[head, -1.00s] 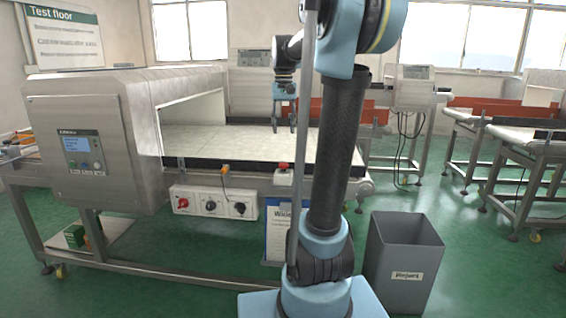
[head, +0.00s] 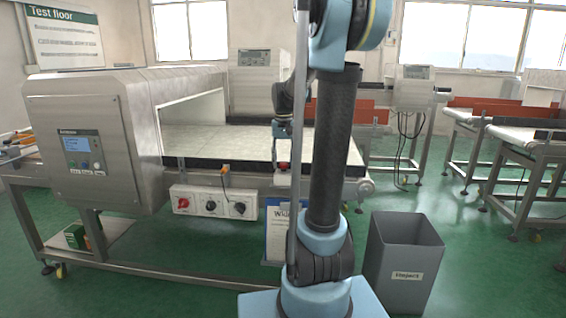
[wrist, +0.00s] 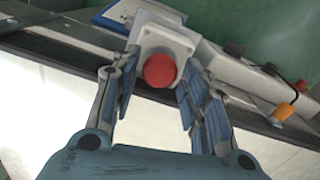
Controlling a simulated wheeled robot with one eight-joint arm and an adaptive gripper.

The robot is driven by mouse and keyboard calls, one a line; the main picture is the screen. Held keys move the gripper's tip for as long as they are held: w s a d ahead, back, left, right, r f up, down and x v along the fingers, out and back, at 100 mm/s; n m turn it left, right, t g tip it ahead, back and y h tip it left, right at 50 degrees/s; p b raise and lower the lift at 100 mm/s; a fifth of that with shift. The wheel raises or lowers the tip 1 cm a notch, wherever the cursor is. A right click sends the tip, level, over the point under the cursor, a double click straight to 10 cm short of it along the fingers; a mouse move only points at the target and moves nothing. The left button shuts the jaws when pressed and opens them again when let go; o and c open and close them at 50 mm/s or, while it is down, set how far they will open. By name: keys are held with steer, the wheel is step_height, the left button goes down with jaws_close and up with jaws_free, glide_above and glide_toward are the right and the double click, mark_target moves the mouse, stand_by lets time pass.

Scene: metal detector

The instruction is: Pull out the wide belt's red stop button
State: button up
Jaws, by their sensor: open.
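The wide belt's red stop button (wrist: 160,71) sits on a pale box on the belt frame's near side. In the wrist view it lies between the tips of my gripper (wrist: 156,90), whose fingers are apart on either side of it. Whether a finger touches it I cannot tell. In the head view the red button (head: 283,166) shows just below my gripper (head: 283,150), beside my arm's thin rod. The wide belt (head: 205,145) runs out of the metal detector housing.
A control box (head: 213,202) with a red knob and dark knobs hangs on the frame left of the button. An orange-topped sensor (head: 225,172) stands above it. A clipboard sign (head: 277,228) hangs below the button. A grey reject bin (head: 402,262) stands at the right.

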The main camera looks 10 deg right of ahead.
mark_target(283, 163)
steer(key=shift+f, duration=0.1)
steer(key=shift+c, duration=0.5)
jaws_close()
steer(key=shift+r, duration=0.5)
steer(key=shift+o, duration=0.5)
jaws_free()
step_height(283, 163, up, 12)
